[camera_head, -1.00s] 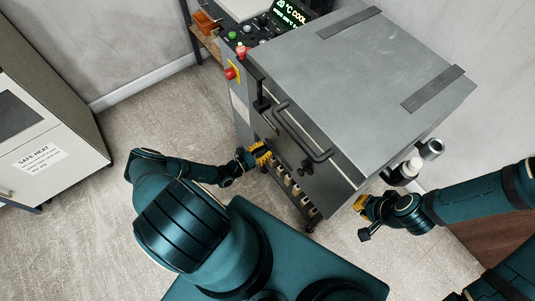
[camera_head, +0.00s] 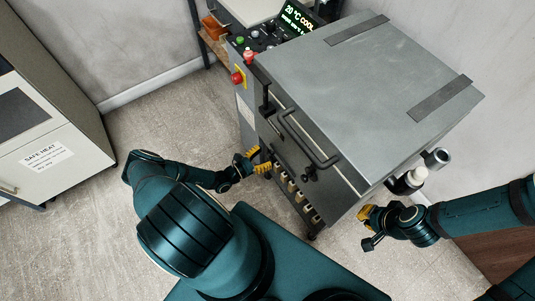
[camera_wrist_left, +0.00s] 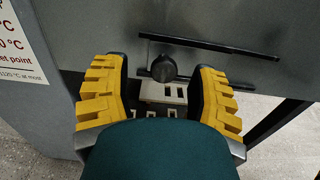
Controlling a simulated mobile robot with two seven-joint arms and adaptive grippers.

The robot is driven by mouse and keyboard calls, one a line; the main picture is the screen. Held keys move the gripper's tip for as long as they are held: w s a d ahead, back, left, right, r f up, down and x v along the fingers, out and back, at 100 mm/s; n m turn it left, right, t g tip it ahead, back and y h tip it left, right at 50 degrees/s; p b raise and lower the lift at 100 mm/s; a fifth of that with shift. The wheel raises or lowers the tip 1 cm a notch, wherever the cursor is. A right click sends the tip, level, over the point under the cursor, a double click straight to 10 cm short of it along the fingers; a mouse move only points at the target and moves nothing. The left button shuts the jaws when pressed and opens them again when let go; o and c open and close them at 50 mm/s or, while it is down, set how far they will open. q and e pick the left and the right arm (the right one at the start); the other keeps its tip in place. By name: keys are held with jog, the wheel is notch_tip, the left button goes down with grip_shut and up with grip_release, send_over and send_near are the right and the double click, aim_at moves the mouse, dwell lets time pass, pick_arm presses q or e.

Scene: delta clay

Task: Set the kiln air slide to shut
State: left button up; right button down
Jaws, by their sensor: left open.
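The kiln (camera_head: 365,75) is a grey box with a flat lid and a dark front handle. Low on its front, the left wrist view shows the air slide as dark parallel rails (camera_wrist_left: 225,47) with a round dark knob (camera_wrist_left: 163,68) near their left end. My left gripper (camera_head: 260,161) is at the kiln's lower front. In the wrist view its yellow fingers (camera_wrist_left: 158,78) are open, one on each side of the knob; I cannot tell whether they touch it. My right gripper (camera_head: 366,217) hangs right of the kiln, its jaw state unclear.
A control panel with a green display (camera_head: 297,16) and a red button (camera_head: 238,77) are at the kiln's left. A pale cabinet marked SAFE HEAT (camera_head: 45,157) stands far left. A dark container with a white top (camera_head: 412,178) is at the kiln's right. Floor between cabinet and kiln is clear.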

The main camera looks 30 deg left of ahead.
pick_arm(q)
jog(key=v, duration=1)
jog(key=shift+a, duration=0.1)
